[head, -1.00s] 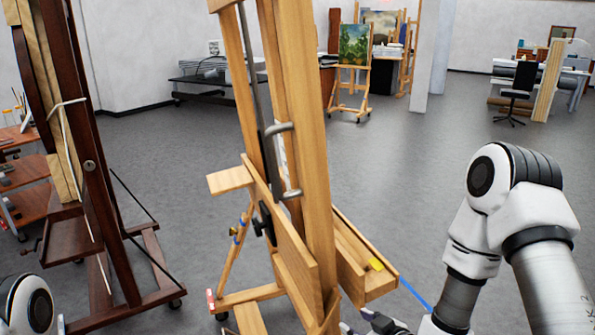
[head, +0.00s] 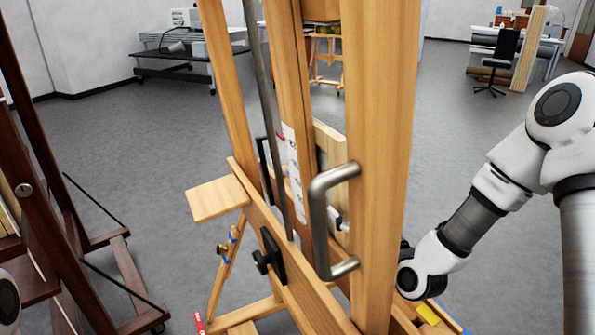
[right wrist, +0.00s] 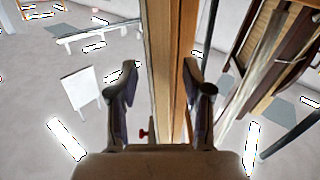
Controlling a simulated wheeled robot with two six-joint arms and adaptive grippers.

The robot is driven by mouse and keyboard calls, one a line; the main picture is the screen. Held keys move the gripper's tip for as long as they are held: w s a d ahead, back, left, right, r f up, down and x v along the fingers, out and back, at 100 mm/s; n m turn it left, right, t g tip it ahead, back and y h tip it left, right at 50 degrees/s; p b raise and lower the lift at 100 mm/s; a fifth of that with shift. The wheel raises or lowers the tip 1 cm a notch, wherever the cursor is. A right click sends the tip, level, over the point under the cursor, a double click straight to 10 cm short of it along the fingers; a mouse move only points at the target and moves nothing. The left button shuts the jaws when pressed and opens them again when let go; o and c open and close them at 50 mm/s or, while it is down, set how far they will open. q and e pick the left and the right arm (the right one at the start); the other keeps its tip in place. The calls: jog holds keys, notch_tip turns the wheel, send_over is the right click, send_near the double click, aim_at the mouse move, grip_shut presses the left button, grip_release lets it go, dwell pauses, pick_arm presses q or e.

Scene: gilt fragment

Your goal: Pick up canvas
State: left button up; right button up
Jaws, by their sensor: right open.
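A pale flat piece (head: 330,150), perhaps the canvas seen nearly edge-on, shows behind the front post of the wooden easel (head: 385,120). Most of it is hidden by that post and the metal handle. My right arm comes in from the right, and its gripper is largely hidden behind the post; a small part shows low beside the pale piece. In the right wrist view my right gripper (right wrist: 160,68) is open, with its two fingers on either side of upright wood in the picture. I cannot tell whether they touch it. My left gripper is out of view.
A metal handle (head: 320,225) and a black knob (head: 269,256) stick out from the easel. A small wooden ledge (head: 217,199) juts left. A dark easel (head: 60,170) stands at left. Open grey floor lies behind, with a desk and black chair (head: 501,62) far right.

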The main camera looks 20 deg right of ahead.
aim_at(331, 192)
jog(key=shift+w, duration=0.7)
jog(key=shift+w+r, duration=0.1)
jog(key=shift+r, duration=0.2)
jog(key=shift+w+a+r+p, duration=0.2)
jog(key=shift+w+r+p, duration=0.2)
jog(key=shift+w+p, duration=0.15)
jog(key=w, duration=0.2)
jog(key=w+f, duration=0.1)
jog(key=w, duration=0.1)
jog(key=shift+w+a, duration=0.1)
jog(key=shift+a, duration=0.1)
jog(key=shift+s+d+r, duration=0.1)
jog(key=shift+s+r, duration=0.1)
jog(key=shift+s, duration=0.1)
jog(key=shift+c, duration=0.7)
jog(key=c, duration=0.5)
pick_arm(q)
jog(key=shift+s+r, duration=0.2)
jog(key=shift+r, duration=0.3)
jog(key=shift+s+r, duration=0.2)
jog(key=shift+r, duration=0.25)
pick_arm(e)
grip_shut()
